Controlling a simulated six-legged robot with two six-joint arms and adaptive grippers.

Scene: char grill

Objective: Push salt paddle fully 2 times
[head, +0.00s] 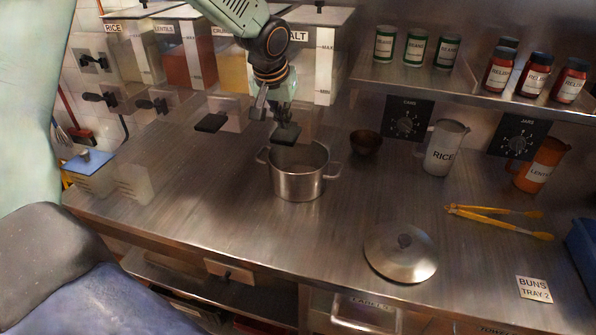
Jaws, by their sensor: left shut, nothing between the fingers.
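The salt dispenser (325,70) stands at the top centre, its label partly hidden by my left arm so only "ALT" shows. A black paddle (286,134) sticks out below it, over the pot, and appears to be the salt paddle. My left gripper (271,108) comes down in front of the dispenser, its fingers shut and empty, just above and beside this paddle. I cannot tell whether they touch. A steel pot (299,185) with two handles stands open on the counter under the paddle. My right gripper is not in view.
Rice (138,52) and lentils (184,65) dispensers stand left, with black paddles below. A brown bowl (365,143), rice jug (443,148), lentil jug (538,165), orange tongs (500,211) and pot lid (401,254) lie right. Jars line the shelf (420,77).

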